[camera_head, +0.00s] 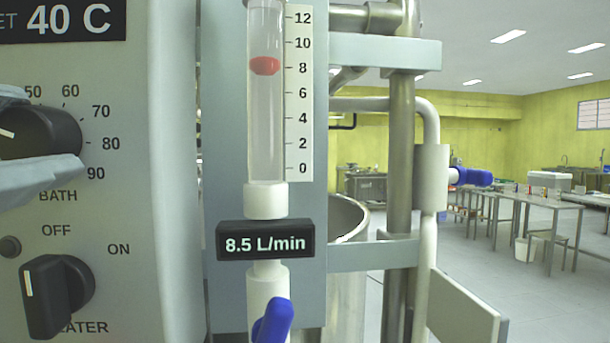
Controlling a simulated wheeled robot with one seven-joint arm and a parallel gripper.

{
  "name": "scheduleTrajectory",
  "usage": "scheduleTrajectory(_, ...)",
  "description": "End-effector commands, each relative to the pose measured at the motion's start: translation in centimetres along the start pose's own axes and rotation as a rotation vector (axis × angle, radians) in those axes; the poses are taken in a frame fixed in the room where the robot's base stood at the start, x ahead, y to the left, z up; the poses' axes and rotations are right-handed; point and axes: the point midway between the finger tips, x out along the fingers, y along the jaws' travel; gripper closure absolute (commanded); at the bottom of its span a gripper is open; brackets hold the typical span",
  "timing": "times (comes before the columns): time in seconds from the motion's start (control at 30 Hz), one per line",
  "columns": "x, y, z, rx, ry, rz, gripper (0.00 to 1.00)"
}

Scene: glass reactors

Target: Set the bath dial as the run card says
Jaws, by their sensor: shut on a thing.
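The bath dial (52,133) is a black knob on a pale panel at the left edge. Printed numbers 50 to 90 show around its right side, with BATH below. My gripper (40,128) has its grey fingers above and below the dial and is shut on it. Part of a white pointer mark shows on the dial at the picture's edge; its exact reading cannot be told. The display (65,20) above shows 40 C, with its label partly cut off. No run card is in view.
A black heater knob (55,290) sits below, its white mark towards OFF. To the right, a flow meter (266,100) with a red float has a display (265,242) reading 8.5 L/min. A blue-handled valve (272,320) is under it. Steel pipes (400,150) stand beyond.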

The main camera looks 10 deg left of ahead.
Motion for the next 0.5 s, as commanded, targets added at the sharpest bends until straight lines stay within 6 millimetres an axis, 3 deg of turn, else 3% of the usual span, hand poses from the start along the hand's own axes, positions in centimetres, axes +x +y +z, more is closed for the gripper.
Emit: scheduleTrajectory(0.5,0.0,0.36,0.27,0.491,0.023,0.006,1.0)
